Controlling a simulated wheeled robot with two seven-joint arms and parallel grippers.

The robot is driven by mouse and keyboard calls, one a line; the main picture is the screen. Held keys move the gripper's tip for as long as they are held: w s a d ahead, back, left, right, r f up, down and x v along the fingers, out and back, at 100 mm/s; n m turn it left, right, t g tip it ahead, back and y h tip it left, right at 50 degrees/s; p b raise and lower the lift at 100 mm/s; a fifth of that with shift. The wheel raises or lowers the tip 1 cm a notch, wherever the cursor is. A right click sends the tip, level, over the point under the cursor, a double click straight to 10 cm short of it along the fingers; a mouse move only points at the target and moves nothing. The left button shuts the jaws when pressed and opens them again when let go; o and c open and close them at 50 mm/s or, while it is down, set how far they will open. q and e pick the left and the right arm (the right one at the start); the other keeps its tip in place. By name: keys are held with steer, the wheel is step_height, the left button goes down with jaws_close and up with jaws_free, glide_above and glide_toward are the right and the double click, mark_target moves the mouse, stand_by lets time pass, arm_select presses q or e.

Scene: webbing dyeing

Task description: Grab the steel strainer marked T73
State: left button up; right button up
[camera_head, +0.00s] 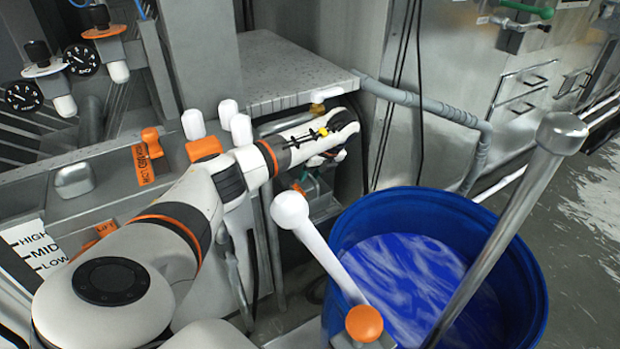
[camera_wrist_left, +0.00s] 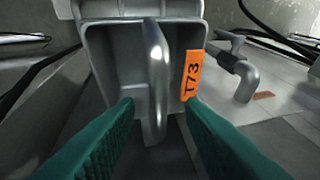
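The steel strainer (camera_wrist_left: 118,62) fills the upper middle of the left wrist view. It is a grey boxy metal piece with an upright bar handle (camera_wrist_left: 157,70) at its front. An orange tag (camera_wrist_left: 191,75) marked T73 is on it, right of the handle. My left gripper (camera_wrist_left: 160,110) is open, its two green fingers on either side of the lower handle; I cannot tell if they touch it. In the head view my left arm reaches under the grey shelf, and its wrist mostly hides the fingers and the strainer. My right gripper is not in view.
A grey shelf (camera_head: 290,75) overhangs my left wrist. A blue barrel (camera_head: 535,290) of blue liquid stands at right, with a white-knobbed lever (camera_head: 315,240) before it. A grey pipe (camera_head: 430,105) runs behind. Another grey pipe fitting (camera_wrist_left: 245,80) stands right of the strainer.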

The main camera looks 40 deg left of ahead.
arm_select(q)
steer(key=shift+f, duration=0.25)
jaws_close()
steer(key=shift+r, duration=0.2)
